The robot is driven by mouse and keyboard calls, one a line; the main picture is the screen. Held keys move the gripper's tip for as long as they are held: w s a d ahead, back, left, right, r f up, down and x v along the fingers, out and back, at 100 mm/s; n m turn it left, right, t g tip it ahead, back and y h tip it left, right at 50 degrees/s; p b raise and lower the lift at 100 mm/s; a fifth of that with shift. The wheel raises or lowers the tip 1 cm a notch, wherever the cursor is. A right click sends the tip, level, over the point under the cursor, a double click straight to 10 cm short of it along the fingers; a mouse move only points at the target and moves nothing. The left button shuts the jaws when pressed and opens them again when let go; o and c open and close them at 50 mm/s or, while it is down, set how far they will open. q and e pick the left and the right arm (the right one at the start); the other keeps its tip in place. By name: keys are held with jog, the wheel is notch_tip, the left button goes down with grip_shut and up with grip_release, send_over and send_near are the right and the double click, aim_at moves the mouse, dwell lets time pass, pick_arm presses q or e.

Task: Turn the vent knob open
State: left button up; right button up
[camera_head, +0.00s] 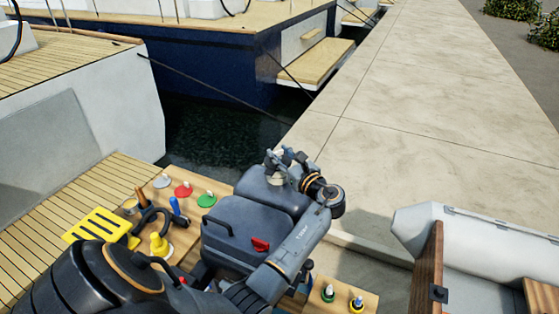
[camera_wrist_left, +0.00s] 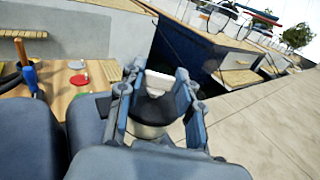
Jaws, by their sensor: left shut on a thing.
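My left gripper (camera_head: 284,160) reaches over the far end of a dark grey case-like body (camera_head: 235,230), its fingers closed around a small round part. In the left wrist view this is a dark knob with a white top (camera_wrist_left: 159,82), upright between the two blue-grey fingers; I take it to be the vent knob. The fingers hide its sides, and its turned position cannot be read. A red handle (camera_head: 260,244) sits on the nearer part of the grey body. My right gripper does not show.
On the wooden deck to the left are white (camera_head: 161,181), red (camera_head: 184,189) and green (camera_head: 207,200) discs, a yellow slotted piece (camera_head: 97,227) and a blue-handled tool (camera_head: 176,207). Dark water (camera_head: 215,130) and a concrete quay (camera_head: 400,110) lie beyond. A grey dinghy (camera_head: 480,240) is at right.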

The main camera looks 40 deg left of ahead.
pick_arm(q)
jog(key=n+g+b, duration=0.1)
jog(key=g+b, duration=0.1)
jog(key=n+g+b, duration=0.2)
jog(key=g, duration=0.1)
jog(key=w+n+g+b, duration=0.1)
jog(key=n+g+b, duration=0.1)
jog(key=shift+f+g, duration=0.2)
jog(key=shift+g, duration=0.2)
jog(key=shift+r+n+g+b, duration=0.15)
jog(key=shift+n+g+b, duration=0.65)
jog(key=shift+g+b, duration=0.4)
jog(key=o, duration=1.2)
jog(key=shift+a, duration=0.1)
jog(key=shift+c, duration=0.2)
jog(key=shift+d, duration=0.25)
jog(key=v, duration=0.6)
jog(key=shift+w+d+r, duration=0.1)
jog(key=shift+w+d, duration=0.1)
jog(key=shift+d, duration=0.3)
